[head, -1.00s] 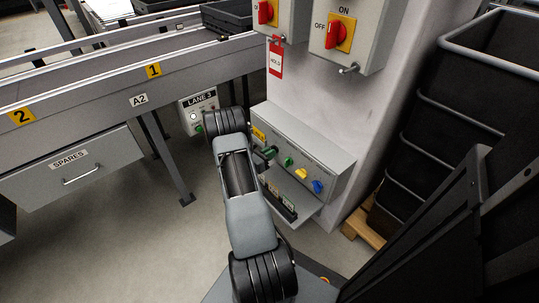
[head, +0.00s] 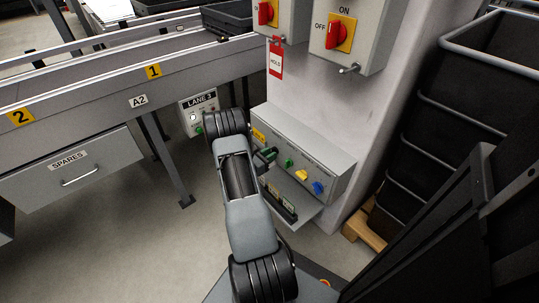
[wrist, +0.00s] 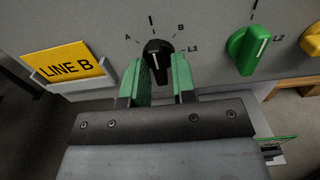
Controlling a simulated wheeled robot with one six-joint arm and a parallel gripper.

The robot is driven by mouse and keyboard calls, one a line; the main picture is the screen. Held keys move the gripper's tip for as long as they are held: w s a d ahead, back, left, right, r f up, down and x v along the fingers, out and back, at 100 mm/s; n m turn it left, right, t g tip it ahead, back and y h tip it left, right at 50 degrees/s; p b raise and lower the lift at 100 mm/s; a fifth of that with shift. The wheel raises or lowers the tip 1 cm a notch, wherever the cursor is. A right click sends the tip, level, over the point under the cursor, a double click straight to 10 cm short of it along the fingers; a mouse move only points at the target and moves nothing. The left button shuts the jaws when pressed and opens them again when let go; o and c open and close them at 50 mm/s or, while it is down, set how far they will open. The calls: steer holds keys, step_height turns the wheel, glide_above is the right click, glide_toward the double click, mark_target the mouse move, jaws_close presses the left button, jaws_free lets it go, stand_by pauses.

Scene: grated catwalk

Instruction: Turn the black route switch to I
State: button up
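The black route switch (wrist: 157,50) is a round knob with a raised grip and a pale line, on a grey panel in the wrist view. Its pale line stands nearly upright, towards the dark tick above it. Letters A and B flank that tick; L1 is printed at the knob's right. My gripper (wrist: 162,78) has its green fingers on either side of the knob's lower part, with a small gap between them. I cannot tell whether they touch it. In the head view, my gripper (head: 266,156) is at the panel's left end, and the arm hides the black switch.
A green knob (wrist: 248,50) marked L2 is to the right, then a yellow knob (wrist: 313,40). A yellow LINE B card (wrist: 66,64) is at the left. Red switches (head: 341,34) are above the grey control box (head: 330,170). Black crates (head: 470,110) stand at the right.

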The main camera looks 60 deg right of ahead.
steer(key=shift+o, duration=1.1)
steer(key=shift+a, duration=0.1)
steer(key=p+v, duration=0.3)
steer(key=v, duration=1)
steer(key=shift+a, duration=0.25)
steer(key=shift+w+r, duration=0.1)
steer(key=shift+w, duration=0.05)
steer(key=a+r+m+g+y+p, duration=0.3)
steer(key=r+p, duration=0.5)
steer(key=r, duration=0.6)
steer(key=s+a+r+m+t+y+p, duration=0.1)
steer(key=a+r+m+t+y+p, duration=0.2)
steer(key=a+r+p, duration=0.5)
steer(key=s+a+r+m+t+y+p, duration=0.2)
steer(key=a+r+p, duration=0.6)
steer(key=r, duration=1.1)
steer(key=s+a+r+m+t+y+p, duration=0.2)
steer(key=a+r+m+t+y+p, duration=0.4)
steer(key=r, duration=0.8)
steer(key=shift+a+r+t+y+p, duration=0.15)
steer(key=shift+a+t+y+p, duration=0.6)
steer(key=shift+a+y, duration=1.45)
